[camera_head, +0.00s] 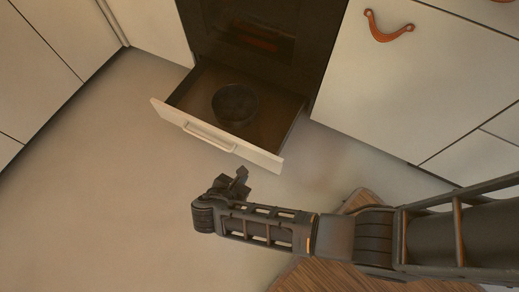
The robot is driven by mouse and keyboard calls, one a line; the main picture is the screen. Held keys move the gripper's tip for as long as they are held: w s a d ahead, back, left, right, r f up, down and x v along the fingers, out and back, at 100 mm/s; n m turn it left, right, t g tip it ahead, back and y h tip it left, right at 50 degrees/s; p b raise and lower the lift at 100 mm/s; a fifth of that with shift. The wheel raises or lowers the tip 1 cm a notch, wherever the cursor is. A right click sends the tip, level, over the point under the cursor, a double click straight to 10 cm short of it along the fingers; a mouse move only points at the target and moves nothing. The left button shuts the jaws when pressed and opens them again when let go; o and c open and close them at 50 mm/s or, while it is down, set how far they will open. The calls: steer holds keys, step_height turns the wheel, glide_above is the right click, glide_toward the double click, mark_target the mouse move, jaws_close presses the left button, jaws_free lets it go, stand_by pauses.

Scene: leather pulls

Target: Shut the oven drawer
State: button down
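The oven drawer (221,143) is pulled out below the dark oven (250,38) and stands open at the upper middle of the head view. Its front panel is white with a pale bar handle (208,137). A dark round pot (235,104) sits inside the drawer. My gripper (238,177) is just in front of the drawer's front panel, toward the bottom of the picture, and appears apart from it. The fingers are small and dark, and I cannot tell whether they are open or shut.
White cabinets stand on both sides of the oven; the right one (400,85) has an orange leather pull (388,27). A wooden surface (335,275) lies beneath my arm at the lower right. The floor (95,180) to the left is clear.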

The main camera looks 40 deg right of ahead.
steer(key=b, duration=0.6)
glide_toward(260, 154)
steer(key=shift+h, duration=0.3)
steer(key=d+f, duration=0.1)
steer(key=w+f, duration=0.1)
steer(key=f, duration=0.1)
steer(key=d+f, duration=0.1)
steer(key=f, duration=0.1)
steer(key=shift+w+d, duration=0.15)
steer(key=shift+d, duration=0.2)
steer(key=shift+w+d, duration=0.1)
steer(key=shift+d, duration=0.35)
steer(key=shift+w+d, duration=0.1)
steer(key=shift+d, duration=0.15)
steer(key=w+d, duration=0.4)
steer(key=d, duration=0.8)
steer(key=w+d+b, duration=0.1)
steer(key=w+d, duration=0.3)
steer(key=d, duration=0.8)
steer(key=shift+d, duration=0.3)
steer(key=shift+s+a, duration=0.1)
